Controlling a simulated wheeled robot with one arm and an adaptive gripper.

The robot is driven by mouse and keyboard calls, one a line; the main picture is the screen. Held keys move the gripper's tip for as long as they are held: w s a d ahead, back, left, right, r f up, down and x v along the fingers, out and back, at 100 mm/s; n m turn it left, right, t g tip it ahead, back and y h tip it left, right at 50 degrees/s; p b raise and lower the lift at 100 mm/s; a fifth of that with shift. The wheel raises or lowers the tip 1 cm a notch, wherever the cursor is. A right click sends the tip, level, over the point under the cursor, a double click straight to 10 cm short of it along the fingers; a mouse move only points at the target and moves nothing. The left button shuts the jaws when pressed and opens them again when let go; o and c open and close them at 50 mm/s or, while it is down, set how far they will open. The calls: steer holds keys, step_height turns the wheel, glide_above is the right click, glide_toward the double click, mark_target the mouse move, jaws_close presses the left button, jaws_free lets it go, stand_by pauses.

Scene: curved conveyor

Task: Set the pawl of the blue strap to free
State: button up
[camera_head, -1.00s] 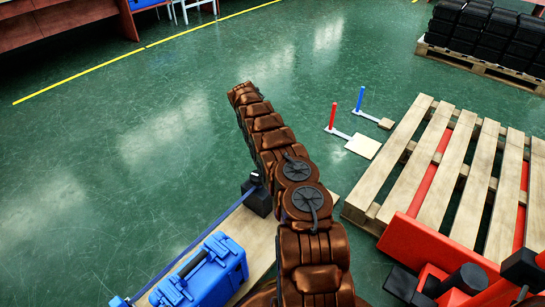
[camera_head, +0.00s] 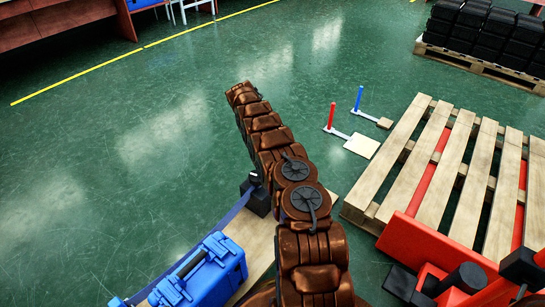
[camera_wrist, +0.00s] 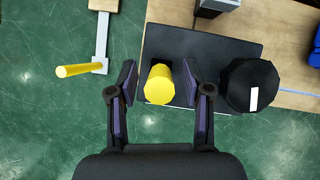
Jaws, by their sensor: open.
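The blue strap (camera_head: 222,220) runs along a wooden board, past the blue case, to a black fitting (camera_head: 258,201) at the board's far end. In the wrist view my gripper (camera_wrist: 159,85) is open, with a yellow cylinder (camera_wrist: 159,84) between its fingers. Gaps show on both sides of the cylinder, so neither finger appears to touch it. The cylinder stands over a black plate (camera_wrist: 215,48). A black round knob (camera_wrist: 250,84) with a white mark is right of the right finger. I cannot tell which part is the pawl. My arm hides my gripper in the head view.
The blue case (camera_head: 205,275) sits on the wooden board (camera_head: 258,240). In the wrist view a yellow post (camera_wrist: 72,70) stands left of my gripper. Red (camera_head: 331,116) and blue (camera_head: 358,99) posts stand near a slatted pallet (camera_head: 405,165). Green floor is clear at left.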

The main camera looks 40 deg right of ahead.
step_height(320, 180, up, 10)
steer(key=shift+f, duration=0.1)
stand_by(0.4)
steer(key=shift+c, duration=0.5)
